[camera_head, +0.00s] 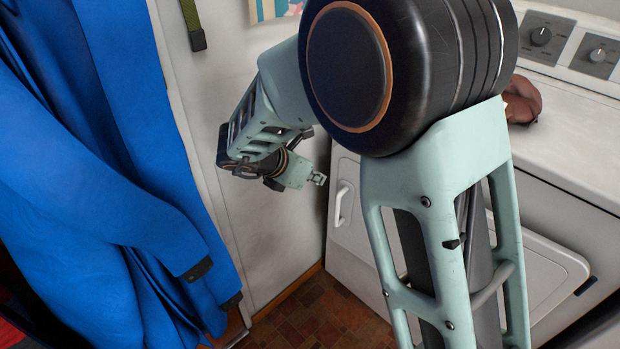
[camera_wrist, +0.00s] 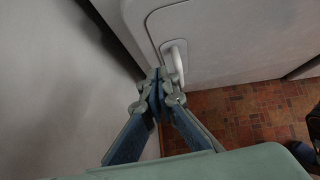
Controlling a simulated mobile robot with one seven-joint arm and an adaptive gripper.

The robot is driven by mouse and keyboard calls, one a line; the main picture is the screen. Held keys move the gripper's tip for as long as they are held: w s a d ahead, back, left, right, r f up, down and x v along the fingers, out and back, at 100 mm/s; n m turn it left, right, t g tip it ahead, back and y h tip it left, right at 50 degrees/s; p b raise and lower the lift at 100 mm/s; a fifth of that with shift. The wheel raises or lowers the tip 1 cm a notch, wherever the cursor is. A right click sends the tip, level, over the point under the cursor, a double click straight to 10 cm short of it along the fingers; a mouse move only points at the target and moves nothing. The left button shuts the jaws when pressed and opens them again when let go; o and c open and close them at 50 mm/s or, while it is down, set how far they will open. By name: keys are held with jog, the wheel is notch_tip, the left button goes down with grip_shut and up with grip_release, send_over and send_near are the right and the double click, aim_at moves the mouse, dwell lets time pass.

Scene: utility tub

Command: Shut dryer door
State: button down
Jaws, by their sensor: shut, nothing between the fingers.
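The white dryer (camera_head: 585,170) stands on the right in the head view. Its front door (camera_head: 560,262) is partly hidden behind my arm. A white upright handle (camera_head: 341,203) shows at the left of the front. In the wrist view the handle (camera_wrist: 178,62) sits on the door panel (camera_wrist: 172,22), which looks about flush with the front; I cannot tell whether it is fully shut. My gripper (camera_head: 318,179) is shut and empty, left of the handle and slightly above it. In the wrist view its fingertips (camera_wrist: 160,86) appear close to the handle's lower end; contact is unclear.
A pale wall (camera_head: 260,230) stands close on the left of my gripper. Blue cloth (camera_head: 110,150) hangs at the far left. A brown item (camera_head: 522,99) lies on the dryer top near the control knobs (camera_head: 541,36). The brown tiled floor (camera_head: 325,315) before the dryer looks clear.

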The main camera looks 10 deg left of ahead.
aim_at(340, 174)
jog(key=shift+w+d+f+b, duration=0.3)
jog(key=shift+w+d+f, duration=0.3)
jog(key=shift+w, duration=0.35)
jog(key=shift+w+d+f+b, duration=0.3)
jog(key=shift+w+d, duration=0.35)
jog(key=shift+w, duration=0.35)
jog(key=shift+w+d+f+b, duration=0.25)
jog(key=shift+w+d+f, duration=0.35)
jog(key=shift+w, duration=0.35)
jog(key=shift+r, duration=0.1)
